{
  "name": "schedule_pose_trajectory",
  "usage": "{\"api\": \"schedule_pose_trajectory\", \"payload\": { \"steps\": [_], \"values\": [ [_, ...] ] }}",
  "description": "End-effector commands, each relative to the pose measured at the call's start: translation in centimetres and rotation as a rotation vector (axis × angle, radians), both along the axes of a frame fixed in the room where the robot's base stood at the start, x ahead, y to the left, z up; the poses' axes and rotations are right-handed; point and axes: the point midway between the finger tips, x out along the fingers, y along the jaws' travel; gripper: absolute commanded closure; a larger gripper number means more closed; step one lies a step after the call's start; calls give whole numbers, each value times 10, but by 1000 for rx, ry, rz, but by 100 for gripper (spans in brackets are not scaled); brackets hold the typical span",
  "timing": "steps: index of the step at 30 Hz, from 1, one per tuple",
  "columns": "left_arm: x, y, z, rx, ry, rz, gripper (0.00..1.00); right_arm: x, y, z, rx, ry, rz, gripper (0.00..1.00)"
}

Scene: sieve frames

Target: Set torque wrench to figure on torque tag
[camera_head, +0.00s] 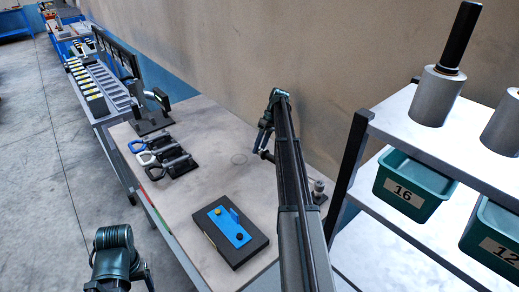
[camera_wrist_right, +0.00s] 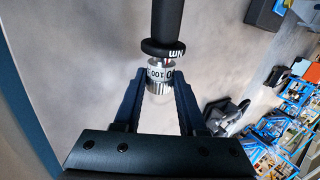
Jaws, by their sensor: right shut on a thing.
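In the right wrist view my right gripper (camera_wrist_right: 160,92) is shut on the silvery knurled collar (camera_wrist_right: 158,88) of the torque wrench. Above the collar is a white scale band (camera_wrist_right: 160,73) with the figure 100, partly cut off by the view angle. A black ring marked Nm (camera_wrist_right: 163,49) and the black shaft (camera_wrist_right: 168,18) lie beyond it. In the head view my right gripper (camera_head: 264,142) is over the table's far side, and the wrench is mostly hidden behind my right arm. Only my left arm's lower-left part shows. I cannot make out a torque tag.
A black box with a blue plate (camera_head: 232,226) lies on the table (camera_head: 215,180). A small upright post (camera_head: 318,190) stands right of my arm. A shelf (camera_head: 385,150) with green bins (camera_head: 413,186) is at right.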

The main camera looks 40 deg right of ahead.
Motion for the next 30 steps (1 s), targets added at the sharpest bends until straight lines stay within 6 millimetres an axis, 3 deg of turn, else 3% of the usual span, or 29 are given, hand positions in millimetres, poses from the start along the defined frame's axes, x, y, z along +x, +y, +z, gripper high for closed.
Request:
{"api": "schedule_pose_trajectory", "payload": {
  "steps": [10, 11, 15, 30],
  "values": [
    [0, 0, 0, 0, 0, 0, 29, 0, -1, 0, 1, 2, -1, 100],
    [0, 0, 0, 0, 0, 0, 29, 0, -1, 0, 1, 2, -1, 54],
    [0, 0, 0, 0, 0, 0, 29, 0, -1, 0, 1, 2, 0, 29],
    [0, 0, 9, 0, 0, 0, 29, 1, -4, 9, 1, 1, -1, 29]
  ]
}}
